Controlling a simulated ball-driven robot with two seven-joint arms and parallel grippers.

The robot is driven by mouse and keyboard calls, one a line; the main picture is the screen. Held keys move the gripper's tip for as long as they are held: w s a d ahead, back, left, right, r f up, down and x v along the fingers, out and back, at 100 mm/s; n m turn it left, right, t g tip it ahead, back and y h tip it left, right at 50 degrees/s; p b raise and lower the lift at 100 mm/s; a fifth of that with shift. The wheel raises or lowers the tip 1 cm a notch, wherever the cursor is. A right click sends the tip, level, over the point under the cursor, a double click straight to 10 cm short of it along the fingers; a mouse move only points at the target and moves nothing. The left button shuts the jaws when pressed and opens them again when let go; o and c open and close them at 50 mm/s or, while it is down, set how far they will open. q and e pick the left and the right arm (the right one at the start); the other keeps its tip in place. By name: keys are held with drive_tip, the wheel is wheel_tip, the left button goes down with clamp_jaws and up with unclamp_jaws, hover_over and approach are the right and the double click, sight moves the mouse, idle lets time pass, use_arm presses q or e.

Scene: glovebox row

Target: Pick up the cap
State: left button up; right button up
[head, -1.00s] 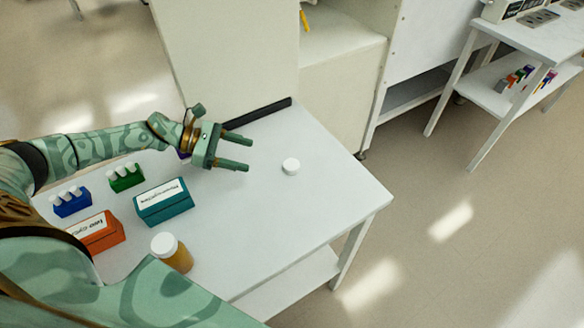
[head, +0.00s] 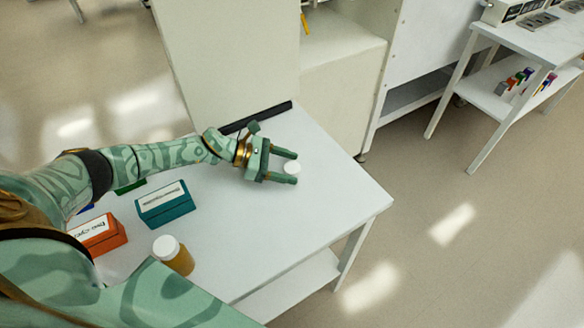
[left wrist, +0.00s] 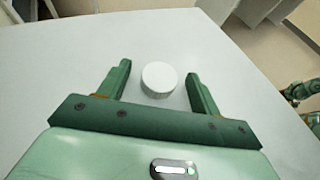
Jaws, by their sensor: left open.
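The cap (head: 291,167) is a small white disc lying on the white table (head: 330,185). My left gripper (head: 291,167) is open, with its fingertips on either side of the cap in the head view. In the left wrist view the cap (left wrist: 159,77) lies between the two open fingers (left wrist: 160,85), with a gap to each. I cannot tell the exact height of the fingers above the table.
An amber bottle with a white lid (head: 172,254), an orange box (head: 98,236) and a teal box (head: 165,204) stand on the table's left part. A black bar (head: 256,118) lies along the back edge. The table's right part is clear.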

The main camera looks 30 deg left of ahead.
use_arm(q)
drive_tip(key=c, duration=1)
